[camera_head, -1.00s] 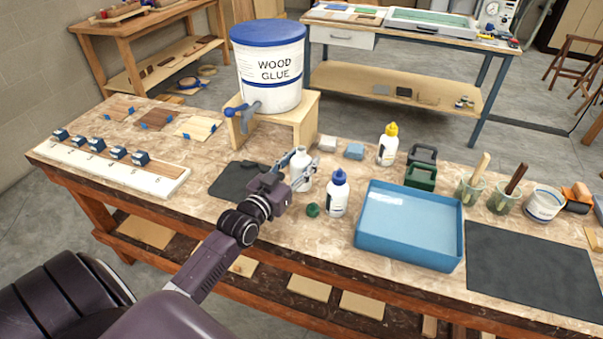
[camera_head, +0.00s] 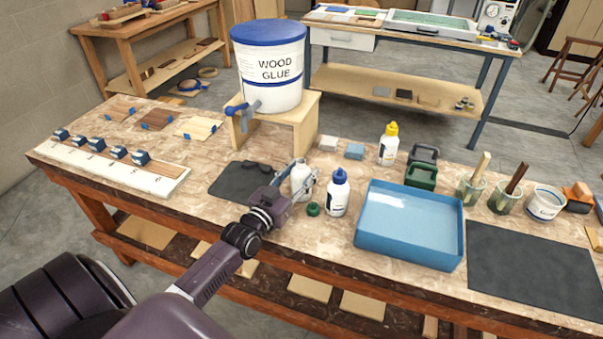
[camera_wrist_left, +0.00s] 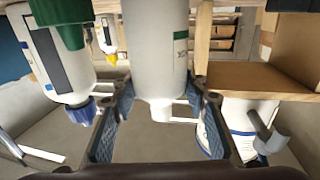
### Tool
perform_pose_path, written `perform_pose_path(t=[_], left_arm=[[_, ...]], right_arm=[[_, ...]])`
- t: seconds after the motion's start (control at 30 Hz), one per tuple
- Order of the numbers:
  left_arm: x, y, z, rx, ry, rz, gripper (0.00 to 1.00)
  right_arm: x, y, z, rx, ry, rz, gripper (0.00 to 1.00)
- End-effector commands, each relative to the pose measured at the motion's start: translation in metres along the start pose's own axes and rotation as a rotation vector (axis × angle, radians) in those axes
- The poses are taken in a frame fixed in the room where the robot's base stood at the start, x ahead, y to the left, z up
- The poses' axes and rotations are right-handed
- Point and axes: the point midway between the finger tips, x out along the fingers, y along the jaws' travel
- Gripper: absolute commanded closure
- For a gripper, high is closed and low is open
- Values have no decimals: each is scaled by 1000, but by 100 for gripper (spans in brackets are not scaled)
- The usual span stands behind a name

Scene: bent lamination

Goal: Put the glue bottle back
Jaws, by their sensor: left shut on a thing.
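A white glue bottle (camera_head: 302,180) is upright between the fingers of my left gripper (camera_head: 304,181), with no cap visible on it. In the wrist view, the two finger pads close around the same bottle (camera_wrist_left: 157,50), which has a green-edged label. I cannot tell whether its base touches the bench. A green cap (camera_head: 313,209) lies just in front of it, and a white bottle with a blue cap (camera_head: 337,193) stands close to its right. A yellow-capped bottle (camera_head: 388,145) stands further back. My right gripper is out of view.
The wood glue bucket (camera_head: 270,72) sits on a wooden stand (camera_head: 308,122) behind the bottle, its spigot facing front. A dark mat (camera_head: 235,184) with a dark object (camera_head: 256,166) lies left. A blue tray (camera_head: 410,258) limits the right side.

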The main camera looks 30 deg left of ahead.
Motion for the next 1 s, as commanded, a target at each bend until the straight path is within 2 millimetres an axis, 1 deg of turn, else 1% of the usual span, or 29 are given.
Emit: perform_pose_path(t=[0.03, 0.1, 0.13, 0.27, 0.3, 0.57, 0.67, 0.73, 0.8, 0.87, 1.0], left_arm=[[-2, 2, 14, -2, -23, 2, 93], [-3, 2, 16, -3, -26, 2, 93], [-4, 2, 18, -4, -30, 2, 58], [-4, 3, 20, -5, -35, 4, 44], [-4, 4, 20, -5, -36, 4, 41], [-5, 4, 20, -8, -37, 4, 41], [-4, 4, 14, -9, -36, 4, 41], [-4, 4, 5, -10, -35, 4, 41], [-15, 4, 10, -10, -38, 5, 41], [-24, 4, 9, -9, -36, 4, 41], [-50, 3, 7, -7, -33, 3, 41]], right_arm=[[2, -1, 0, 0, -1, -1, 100], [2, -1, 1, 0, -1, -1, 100], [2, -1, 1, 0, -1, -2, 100], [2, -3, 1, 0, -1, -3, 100], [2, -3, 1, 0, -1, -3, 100], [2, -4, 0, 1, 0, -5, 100], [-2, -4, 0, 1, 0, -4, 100], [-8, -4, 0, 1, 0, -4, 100], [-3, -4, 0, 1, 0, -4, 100], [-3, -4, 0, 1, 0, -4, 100], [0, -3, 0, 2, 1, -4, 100]])
